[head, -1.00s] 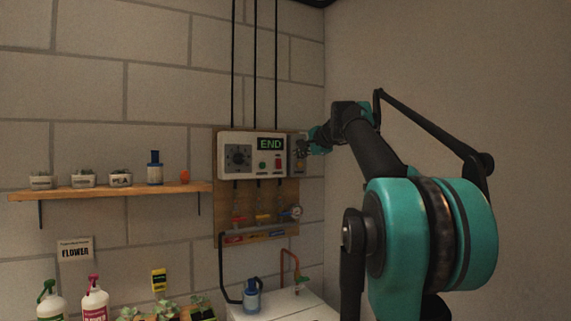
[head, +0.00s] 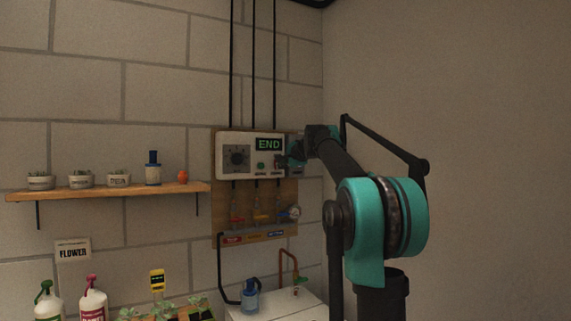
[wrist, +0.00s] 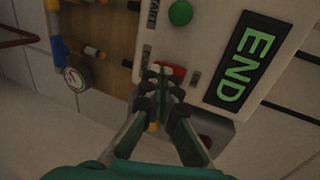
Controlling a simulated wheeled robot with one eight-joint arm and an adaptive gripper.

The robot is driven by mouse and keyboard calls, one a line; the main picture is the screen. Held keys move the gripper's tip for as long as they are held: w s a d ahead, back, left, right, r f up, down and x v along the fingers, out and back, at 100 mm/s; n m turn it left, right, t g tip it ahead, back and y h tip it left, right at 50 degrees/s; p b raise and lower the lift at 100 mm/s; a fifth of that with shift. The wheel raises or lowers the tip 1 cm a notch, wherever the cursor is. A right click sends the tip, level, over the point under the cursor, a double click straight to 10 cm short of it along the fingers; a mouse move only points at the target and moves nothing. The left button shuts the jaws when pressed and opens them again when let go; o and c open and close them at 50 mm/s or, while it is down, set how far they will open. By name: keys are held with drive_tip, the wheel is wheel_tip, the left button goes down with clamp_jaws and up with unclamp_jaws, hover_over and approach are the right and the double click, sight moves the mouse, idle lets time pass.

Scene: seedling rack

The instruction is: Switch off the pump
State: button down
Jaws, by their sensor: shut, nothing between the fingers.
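The white control box (head: 224,147) hangs on a wooden board on the wall. Its display (head: 268,144) reads END in green. A black dial (head: 237,157) and a green button (head: 261,165) are on its front. In the head view, my gripper (head: 282,161) hides the switch.
A grey box (wrist: 226,130) adjoins the control box. Below are coloured valves and a round gauge (wrist: 77,79). A wooden shelf (head: 110,191) holds pots and a blue bottle (head: 153,168). A white cabinet (head: 285,308) stands below. The wall at right is bare.

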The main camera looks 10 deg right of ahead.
drive_tip(key=shift+w, duration=0.2)
drive_tip(key=shift+w+a+f, duration=0.15)
drive_tip(key=shift+w+f, duration=0.1)
drive_tip(key=shift+f, duration=0.05)
drive_tip(key=shift+r, duration=0.15)
drive_tip(key=shift+r, duration=0.65)
drive_tip(key=v, duration=1.4)
idle(0.3)
